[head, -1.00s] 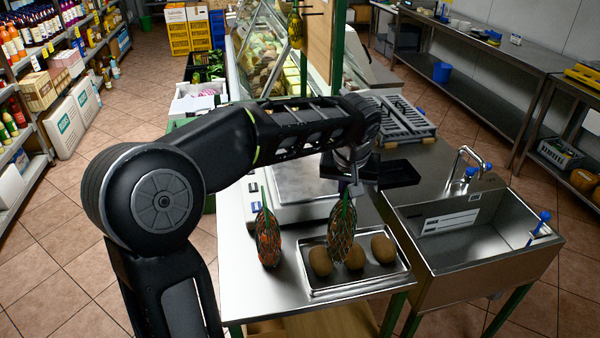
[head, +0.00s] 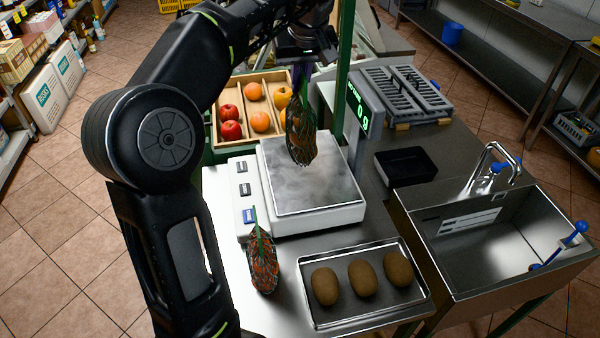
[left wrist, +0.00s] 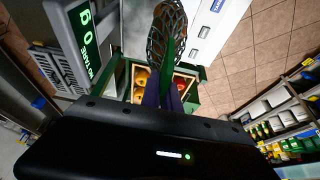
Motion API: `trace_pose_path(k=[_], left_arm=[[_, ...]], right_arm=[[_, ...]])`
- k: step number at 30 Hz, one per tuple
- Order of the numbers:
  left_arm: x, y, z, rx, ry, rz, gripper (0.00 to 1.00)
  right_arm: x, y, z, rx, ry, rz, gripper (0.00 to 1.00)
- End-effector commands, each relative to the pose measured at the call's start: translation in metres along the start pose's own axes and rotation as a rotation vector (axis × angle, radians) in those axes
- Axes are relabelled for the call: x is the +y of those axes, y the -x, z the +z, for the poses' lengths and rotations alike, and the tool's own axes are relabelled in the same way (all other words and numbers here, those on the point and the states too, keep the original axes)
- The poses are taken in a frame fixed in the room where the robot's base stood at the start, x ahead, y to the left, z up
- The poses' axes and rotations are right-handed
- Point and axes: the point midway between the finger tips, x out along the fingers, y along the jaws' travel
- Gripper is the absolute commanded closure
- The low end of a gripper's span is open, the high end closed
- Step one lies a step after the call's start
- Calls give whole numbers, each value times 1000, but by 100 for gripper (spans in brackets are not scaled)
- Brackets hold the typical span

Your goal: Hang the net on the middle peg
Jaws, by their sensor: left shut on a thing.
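My left gripper (head: 303,62) is shut on the green top of a net (head: 301,133) of reddish-brown produce. The net hangs upright in front of the scale's plate in the head view, apart from it as far as I can see. It also shows in the left wrist view (left wrist: 165,38), beyond the dark fingers (left wrist: 163,92). A second net (head: 263,262) with a green top stands on the counter, left of the metal tray. No peg can be made out in either current view. My right gripper is out of view.
The white scale (head: 318,219) has a raised display (head: 362,112). The tray (head: 318,318) holds three brown fruits. A wooden fruit crate (head: 221,142), a black tray (head: 406,166), a green post (head: 346,45) and the sink (head: 480,245) stand around. My own arm blocks the left side.

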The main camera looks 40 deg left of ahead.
Motion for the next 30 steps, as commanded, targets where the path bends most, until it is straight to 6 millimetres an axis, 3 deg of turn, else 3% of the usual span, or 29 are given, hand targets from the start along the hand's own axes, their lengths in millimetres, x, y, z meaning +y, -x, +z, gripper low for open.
trace_pose_path(k=[11, 18, 22, 30], left_arm=[[-1, 1, -1, 2, 3, 0, 100], [-1, -29, 12, 0, 2, -2, 100], [-2, -44, 18, 0, 3, -2, 100], [0, -52, 21, 3, 3, 1, 100]], right_arm=[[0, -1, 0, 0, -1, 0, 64], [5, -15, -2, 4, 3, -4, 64], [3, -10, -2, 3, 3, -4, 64], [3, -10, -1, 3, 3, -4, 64]])
